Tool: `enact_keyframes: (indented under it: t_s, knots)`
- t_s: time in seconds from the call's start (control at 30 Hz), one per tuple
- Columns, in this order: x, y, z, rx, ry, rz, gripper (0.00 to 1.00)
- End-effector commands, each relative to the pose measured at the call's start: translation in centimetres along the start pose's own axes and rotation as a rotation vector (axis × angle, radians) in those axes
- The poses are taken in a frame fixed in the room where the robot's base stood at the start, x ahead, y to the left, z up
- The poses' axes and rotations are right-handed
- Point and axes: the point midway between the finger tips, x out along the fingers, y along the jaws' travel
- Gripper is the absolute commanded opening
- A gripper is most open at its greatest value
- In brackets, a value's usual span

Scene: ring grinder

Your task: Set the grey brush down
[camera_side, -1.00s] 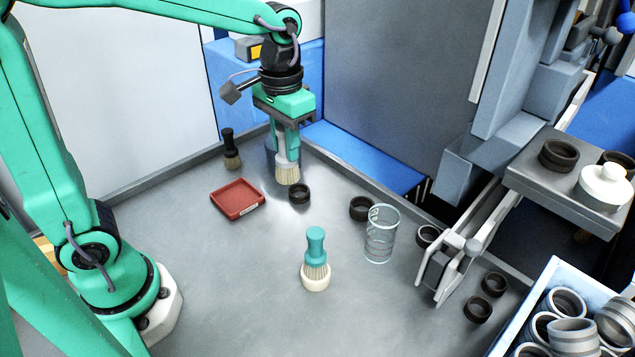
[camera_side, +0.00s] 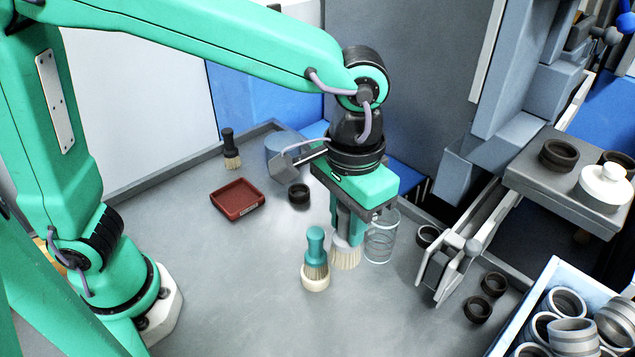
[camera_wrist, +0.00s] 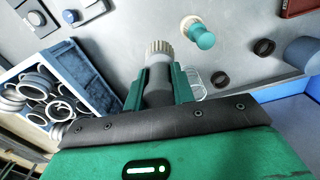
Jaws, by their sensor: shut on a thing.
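My gripper (camera_side: 350,225) is shut on the grey brush (camera_side: 346,256), bristles down, low over the grey table (camera_side: 240,290). Whether the bristles touch the table I cannot tell. In the wrist view my gripper's fingers (camera_wrist: 158,88) stand either side of the brush's grey handle, and the pale bristles of the grey brush (camera_wrist: 158,48) point away. Just left of it in the side view, a teal brush (camera_side: 315,255) stands upright on a round cream base.
A clear wire-ringed cylinder (camera_side: 380,245) stands close to the right, partly hidden by my gripper. A red tray (camera_side: 238,198), a black brush (camera_side: 230,150) and a dark ring (camera_side: 299,194) are further back. A crate of rings (camera_side: 525,310) is at right. The front table is clear.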

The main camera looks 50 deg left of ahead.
Motion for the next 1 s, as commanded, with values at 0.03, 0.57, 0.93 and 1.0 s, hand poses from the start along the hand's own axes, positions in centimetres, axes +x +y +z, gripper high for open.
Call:
enact_keyframes:
  t_s: [0.03, 0.57, 0.93, 1.0]
  knots:
    - [0.0, 1.3, 0.6, 0.014, 0.0, 0.0, 0.0]
    - [0.1, 10.0, 6.6, 0.067, 0.0, 0.0, 0.0]
    - [4.8, 9.9, 6.5, 0.063, -0.001, -0.001, 0.0]
    - [5.1, 9.9, 6.5, 0.063, 0.0, 0.0, 0.0]
